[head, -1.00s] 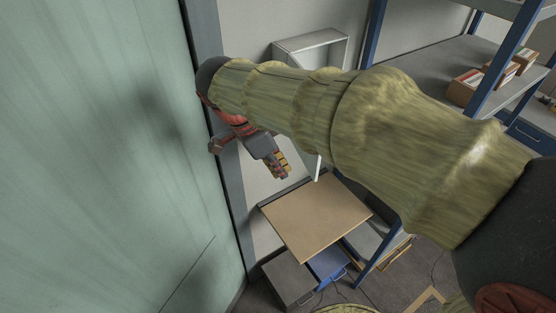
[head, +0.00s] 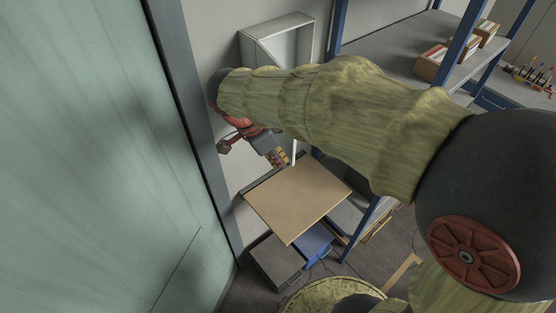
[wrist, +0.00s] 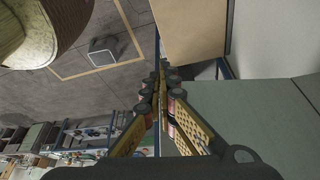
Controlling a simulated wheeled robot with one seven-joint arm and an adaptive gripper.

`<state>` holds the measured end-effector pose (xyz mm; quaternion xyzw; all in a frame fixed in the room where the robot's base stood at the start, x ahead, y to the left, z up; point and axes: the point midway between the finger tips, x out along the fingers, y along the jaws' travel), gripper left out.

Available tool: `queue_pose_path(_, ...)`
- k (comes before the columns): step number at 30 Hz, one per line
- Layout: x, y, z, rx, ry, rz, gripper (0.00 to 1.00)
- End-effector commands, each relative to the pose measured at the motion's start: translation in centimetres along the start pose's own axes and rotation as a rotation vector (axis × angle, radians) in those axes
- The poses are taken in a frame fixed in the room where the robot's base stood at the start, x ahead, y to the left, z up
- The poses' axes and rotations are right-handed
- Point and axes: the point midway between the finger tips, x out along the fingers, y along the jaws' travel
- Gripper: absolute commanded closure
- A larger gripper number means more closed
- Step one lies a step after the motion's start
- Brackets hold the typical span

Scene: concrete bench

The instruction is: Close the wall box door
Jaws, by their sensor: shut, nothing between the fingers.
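The wall box (head: 279,24) is a pale grey metal frame on the white wall in the upper middle of the head view. My arm covers its lower part. I cannot clearly make out its door. A thin white upright strip (head: 294,152) shows below my arm, and I cannot tell whether it is the door's edge or part of the box. My gripper (head: 281,160) is below the end of my arm, left of the strip, pointing down and right. In the wrist view its fingers (wrist: 163,78) meet at the tips and hold nothing. I see no clear contact with the box.
A large green panel (head: 95,150) with a dark upright edge stands close on the left. A tan board (head: 298,199) lies below my gripper, above grey and blue bins. A blue-framed shelf (head: 385,50) with boxes stands to the right. Open floor shows in the wrist view (wrist: 90,85).

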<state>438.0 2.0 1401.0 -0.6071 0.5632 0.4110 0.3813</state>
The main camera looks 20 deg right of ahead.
Motion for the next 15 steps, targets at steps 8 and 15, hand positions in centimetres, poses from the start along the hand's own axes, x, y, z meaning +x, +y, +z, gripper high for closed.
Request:
queue_pose_path(8,0.5,0.2,-0.9,-0.039,0.0,-0.017,1.0)
queue_pose_path(15,1.4,0.5,-3.0,-0.128,0.0,-0.054,1.0)
